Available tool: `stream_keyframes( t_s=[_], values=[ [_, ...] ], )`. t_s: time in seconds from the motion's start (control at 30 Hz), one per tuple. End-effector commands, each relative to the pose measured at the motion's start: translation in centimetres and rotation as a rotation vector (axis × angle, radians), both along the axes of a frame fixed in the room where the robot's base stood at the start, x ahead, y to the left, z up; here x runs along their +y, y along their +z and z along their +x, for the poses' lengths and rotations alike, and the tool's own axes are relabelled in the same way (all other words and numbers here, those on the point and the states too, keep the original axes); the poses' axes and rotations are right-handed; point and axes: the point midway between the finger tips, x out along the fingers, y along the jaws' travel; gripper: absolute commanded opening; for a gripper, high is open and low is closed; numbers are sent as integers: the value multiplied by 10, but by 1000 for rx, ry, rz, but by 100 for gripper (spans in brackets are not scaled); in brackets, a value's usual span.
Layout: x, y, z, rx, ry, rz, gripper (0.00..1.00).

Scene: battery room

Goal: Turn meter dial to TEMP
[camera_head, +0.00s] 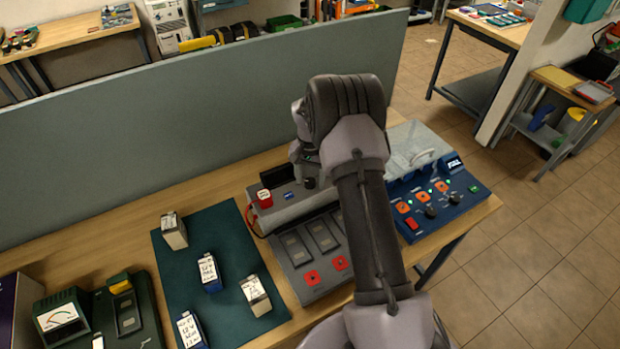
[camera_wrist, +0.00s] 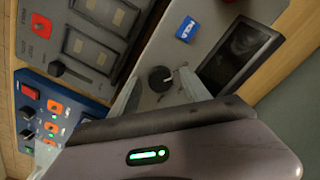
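The meter is a grey box (camera_head: 290,212) with a dark screen, a blue label, a red block on its left end and a small black dial (camera_head: 310,183). In the wrist view the dial (camera_wrist: 160,79) is a round black knob with a pale pointer mark, beside the dark screen (camera_wrist: 240,52) and the blue label (camera_wrist: 187,28). My gripper (camera_wrist: 162,90) is open, with one pale finger on each side of the dial. I cannot tell whether the fingers touch it. No TEMP marking is readable. In the head view my arm hides part of the meter.
A grey charger panel (camera_head: 303,258) with red switches lies in front of the meter. A blue panel (camera_head: 455,195) with orange switches and a clear cover stands to the right. A green mat (camera_head: 222,268) holds several batteries. A grey partition (camera_head: 180,128) runs behind.

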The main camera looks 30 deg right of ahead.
Motion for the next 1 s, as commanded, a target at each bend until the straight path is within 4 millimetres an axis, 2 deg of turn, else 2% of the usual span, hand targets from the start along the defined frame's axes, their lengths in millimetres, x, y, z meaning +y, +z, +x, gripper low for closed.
stream_keyframes(
  t_s=[0.03,0.27,0.67,1.0],
  values=[
    [0,0,0,0,0,0,46],
    [0,0,0,0,0,0,0],
    [0,-1,1,-2,-74,-1,0],
    [0,-2,1,-3,-352,0,0]
  ],
)
